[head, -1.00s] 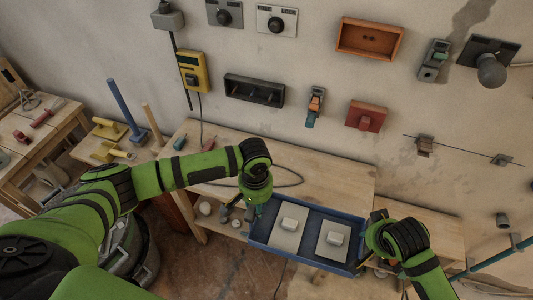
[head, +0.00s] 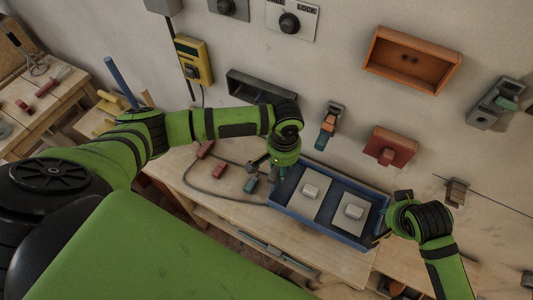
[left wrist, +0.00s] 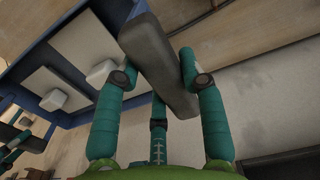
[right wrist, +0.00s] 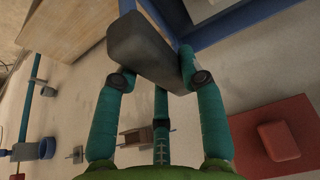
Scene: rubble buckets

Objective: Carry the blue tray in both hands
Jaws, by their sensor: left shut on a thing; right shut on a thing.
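The blue tray (head: 318,227) is over the workbench in the head view. It holds two pale panels, each with a white block (head: 311,190) (head: 354,211) on it. My left gripper (head: 276,173) is at its left end, shut on a dark grey handle (left wrist: 158,62) in the left wrist view. My right gripper (head: 385,233) is at its right end, shut on the other dark grey handle (right wrist: 148,48). The tray looks about level between the grippers. I cannot tell whether its underside touches the bench.
The wooden workbench (head: 215,200) has red and teal items (head: 218,171) and a cable on its left part. The wall behind carries an orange box (head: 412,60), a red box (head: 389,150) and a yellow meter (head: 192,60). Another wooden table (head: 40,110) stands far left.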

